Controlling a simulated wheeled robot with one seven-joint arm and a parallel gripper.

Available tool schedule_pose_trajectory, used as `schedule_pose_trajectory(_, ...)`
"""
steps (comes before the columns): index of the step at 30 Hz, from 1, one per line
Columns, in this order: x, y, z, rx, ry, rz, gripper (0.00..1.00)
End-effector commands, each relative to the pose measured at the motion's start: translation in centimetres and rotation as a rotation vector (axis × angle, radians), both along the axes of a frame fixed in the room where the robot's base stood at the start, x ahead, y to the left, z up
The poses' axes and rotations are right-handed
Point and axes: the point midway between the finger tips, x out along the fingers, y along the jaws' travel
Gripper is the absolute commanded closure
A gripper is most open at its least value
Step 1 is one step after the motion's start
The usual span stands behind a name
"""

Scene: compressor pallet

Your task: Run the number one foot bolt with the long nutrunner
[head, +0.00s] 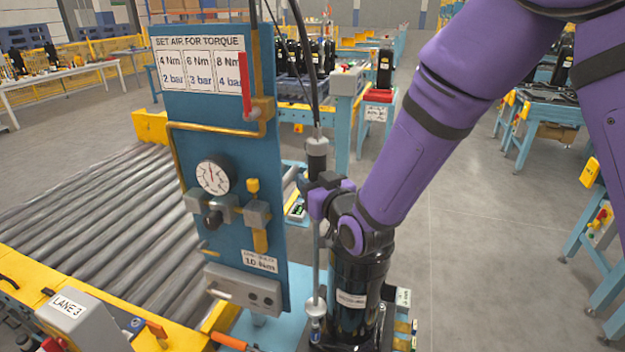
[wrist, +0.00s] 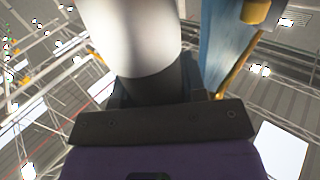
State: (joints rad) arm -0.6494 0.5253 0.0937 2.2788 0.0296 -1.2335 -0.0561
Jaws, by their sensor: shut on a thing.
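The long nutrunner (head: 316,255) hangs upright from a dark hose, its slim shaft pointing down. My gripper (head: 322,200) is shut on its upper body. In the wrist view the tool's pale cylinder (wrist: 130,35) rises close above the dark jaw (wrist: 160,122). The black compressor (head: 358,285) stands upright just right of the shaft, partly behind my wrist. The tool's lower end (head: 316,325) is down beside the compressor's base. I cannot tell whether it touches a bolt. The number one foot bolt cannot be made out.
A blue air board (head: 180,110) stands close left of the tool, with a torque chart (head: 200,72), a gauge (head: 213,175), a red lever (head: 245,85) and a 10 Nm label (head: 260,261). A roller conveyor (head: 90,220) lies left. Open floor (head: 480,240) lies right.

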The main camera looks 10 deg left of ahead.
Motion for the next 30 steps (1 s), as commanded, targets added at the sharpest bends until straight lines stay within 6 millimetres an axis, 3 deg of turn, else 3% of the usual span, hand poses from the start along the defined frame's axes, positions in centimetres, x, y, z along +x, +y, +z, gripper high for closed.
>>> schedule_pose_trajectory(30, 0.1, 0.0, -1.4, 0.002, -0.002, -0.001, 1.0)
